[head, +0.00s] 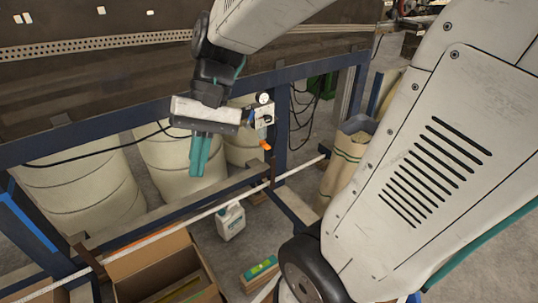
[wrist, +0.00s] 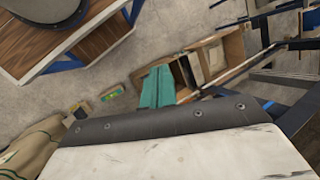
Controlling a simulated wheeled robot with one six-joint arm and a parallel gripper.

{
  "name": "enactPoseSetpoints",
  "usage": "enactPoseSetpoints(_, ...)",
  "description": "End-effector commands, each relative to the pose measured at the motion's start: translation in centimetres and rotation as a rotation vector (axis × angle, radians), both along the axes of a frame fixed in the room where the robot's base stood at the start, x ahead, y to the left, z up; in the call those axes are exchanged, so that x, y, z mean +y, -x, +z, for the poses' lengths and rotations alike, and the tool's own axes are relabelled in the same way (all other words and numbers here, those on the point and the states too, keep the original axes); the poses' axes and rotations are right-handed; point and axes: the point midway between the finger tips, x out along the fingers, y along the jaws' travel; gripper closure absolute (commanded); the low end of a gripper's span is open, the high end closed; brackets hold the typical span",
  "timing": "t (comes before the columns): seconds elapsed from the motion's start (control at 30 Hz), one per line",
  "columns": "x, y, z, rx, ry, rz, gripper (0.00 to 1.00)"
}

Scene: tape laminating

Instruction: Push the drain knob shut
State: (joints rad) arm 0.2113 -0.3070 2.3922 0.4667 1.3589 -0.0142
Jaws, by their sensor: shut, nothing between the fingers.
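My gripper (head: 204,168) hangs in front of the blue frame in the head view, its teal fingers together and pointing down. In the wrist view the fingers (wrist: 157,86) also show side by side with nothing between them. Right of my gripper, a small pale unit with a round white gauge (head: 263,99) is mounted near the blue post. A small orange part (head: 265,145) shows below that unit; it may be the drain knob, but it is too small to tell its position. My gripper is apart from both. I cannot make out the knob in the wrist view.
Large pale drums (head: 85,200) stand behind the blue frame rail (head: 90,128). A white jug (head: 230,221), an open cardboard box (head: 155,262) and a paper sack (head: 345,165) are on the floor. Dark cables hang beside the post. My own arm fills the right side.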

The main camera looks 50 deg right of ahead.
Motion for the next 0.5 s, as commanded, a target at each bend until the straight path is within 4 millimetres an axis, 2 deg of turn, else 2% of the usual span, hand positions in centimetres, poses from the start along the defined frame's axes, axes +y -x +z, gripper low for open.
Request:
enactPoseSetpoints(0.03, -0.1, -1.9, -0.5, 0.052, -0.076, -0.062, 1.0)
enactPoseSetpoints(0.17, -0.7, -6.6, -1.3, 0.15, -0.281, -0.217, 1.0)
enactPoseSetpoints(0.27, -2.0, -10.6, -2.3, 0.208, -0.44, -0.344, 1.0)
enactPoseSetpoints(0.37, -4.1, -14.6, -3.8, 0.253, -0.598, -0.476, 1.0)
enactPoseSetpoints(0.5, -8.6, -19.7, -6.7, 0.287, -0.822, -0.672, 1.0)
